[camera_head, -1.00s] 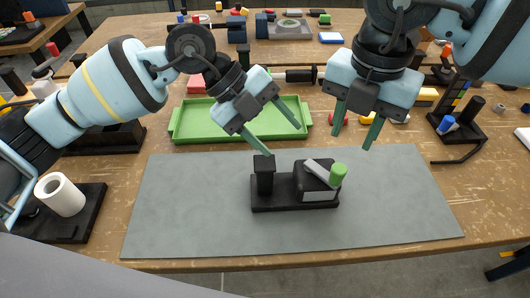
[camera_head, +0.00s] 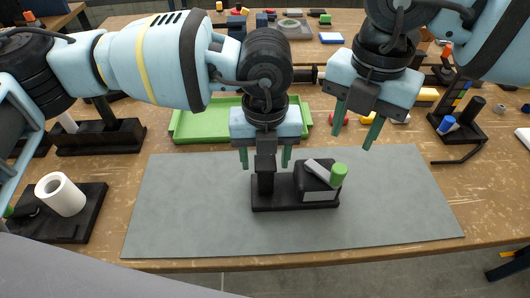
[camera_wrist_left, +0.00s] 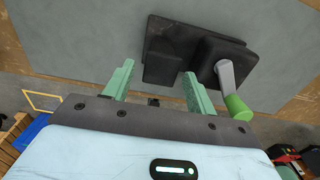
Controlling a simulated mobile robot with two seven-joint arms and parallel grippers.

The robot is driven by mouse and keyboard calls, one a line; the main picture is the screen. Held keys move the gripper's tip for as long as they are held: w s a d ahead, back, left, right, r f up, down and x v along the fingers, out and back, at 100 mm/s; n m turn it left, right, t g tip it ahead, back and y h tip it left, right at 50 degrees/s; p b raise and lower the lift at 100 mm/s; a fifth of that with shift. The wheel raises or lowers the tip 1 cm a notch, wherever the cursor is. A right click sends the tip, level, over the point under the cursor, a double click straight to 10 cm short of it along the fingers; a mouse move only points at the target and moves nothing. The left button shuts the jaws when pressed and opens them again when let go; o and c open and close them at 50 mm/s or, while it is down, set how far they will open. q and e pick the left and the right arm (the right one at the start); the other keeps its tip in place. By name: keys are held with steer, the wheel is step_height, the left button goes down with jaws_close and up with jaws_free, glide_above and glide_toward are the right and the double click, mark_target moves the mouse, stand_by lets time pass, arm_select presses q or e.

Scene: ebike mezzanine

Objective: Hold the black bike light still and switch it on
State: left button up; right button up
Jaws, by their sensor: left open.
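The black bike light (camera_head: 318,179) sits upright on the grey mat, on a flat black base. It has a black upright block (camera_head: 265,181) at its left and a housing at its right carrying a grey lever with a green end (camera_head: 339,172). My left gripper (camera_head: 266,160) is open, pointing down at the upright block, one finger to each side. In the left wrist view the block (camera_wrist_left: 161,70) lies between and just beyond the fingertips (camera_wrist_left: 158,72), with gaps visible. My right gripper (camera_head: 355,136) is open and empty, above and behind the housing.
A green tray (camera_head: 190,122) lies behind the grey mat (camera_head: 190,200). A white roll (camera_head: 60,194) on a black stand is at the left. A black rack (camera_head: 462,122) stands at the right. The mat is clear around the bike light.

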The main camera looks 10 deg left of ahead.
mark_target(265, 179)
arm_select(q)
steer(key=shift+f, duration=3.7)
jaws_close()
steer(key=c, duration=0.8)
jaws_free()
jaws_close()
arm_select(e)
steer(key=o, duration=0.3)
steer(key=shift+s+a+r+m, duration=0.1)
steer(key=shift+r+m, duration=0.1)
steer(key=shift+m, duration=0.85)
steer(key=shift+w+r+m, duration=0.1)
steer(key=shift+r+m, duration=0.15)
steer(key=shift+m, duration=0.75)
steer(key=shift+s+a+r+m, duration=0.1)
steer(key=shift+r+m, duration=0.1)
steer(key=shift+m, duration=0.85)
steer(key=shift+f, duration=0.1)
